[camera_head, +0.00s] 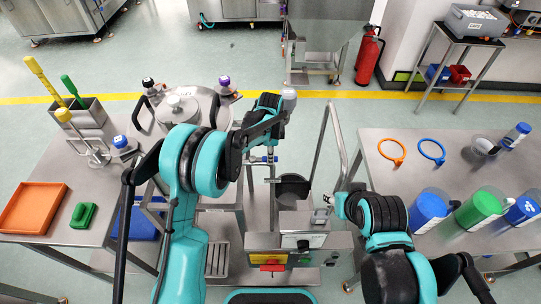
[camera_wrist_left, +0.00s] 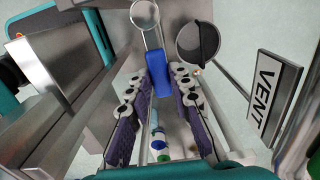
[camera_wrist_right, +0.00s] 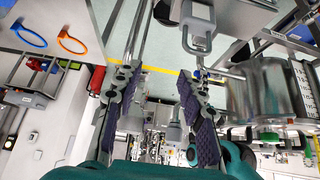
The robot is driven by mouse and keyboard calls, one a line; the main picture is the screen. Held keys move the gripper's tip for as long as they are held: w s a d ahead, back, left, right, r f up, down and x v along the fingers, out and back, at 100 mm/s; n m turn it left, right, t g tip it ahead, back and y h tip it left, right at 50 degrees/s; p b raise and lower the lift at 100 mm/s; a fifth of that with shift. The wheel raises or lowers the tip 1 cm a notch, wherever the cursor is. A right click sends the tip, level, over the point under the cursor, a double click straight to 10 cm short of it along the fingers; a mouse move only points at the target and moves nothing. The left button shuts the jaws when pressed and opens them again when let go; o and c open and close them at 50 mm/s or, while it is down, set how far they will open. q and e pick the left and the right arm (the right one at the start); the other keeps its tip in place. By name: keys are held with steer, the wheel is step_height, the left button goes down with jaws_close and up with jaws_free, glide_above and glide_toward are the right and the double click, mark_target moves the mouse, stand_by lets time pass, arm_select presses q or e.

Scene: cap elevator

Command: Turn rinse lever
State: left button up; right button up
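A blue lever handle (camera_wrist_left: 159,76) shows in the left wrist view between the fingertips of my left gripper (camera_wrist_left: 163,70), below a metal ring. No rinse label is readable on it. The fingers are apart, with gaps beside the handle; I cannot tell whether either touches it. In the head view my left gripper (camera_head: 265,122) is over the middle station, and small blue parts (camera_head: 263,159) show just below it. My right gripper (camera_wrist_right: 158,73) is open and empty; in the head view it is right of the station, mostly hidden by its own arm.
A VENT sign (camera_wrist_left: 274,93) stands right of the left fingers. The left table holds an orange tray (camera_head: 33,208); the right table holds rings (camera_head: 391,152) and coloured containers (camera_head: 478,208).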

arm_select(q)
jaws_close()
steer(key=shift+s+m, duration=0.45)
steer(key=shift+m, duration=0.35)
steer(key=o, duration=0.7)
jaws_free()
steer(key=shift+o, duration=0.2)
step_height(320, 180, up, 12)
steer(key=shift+c, duration=0.3)
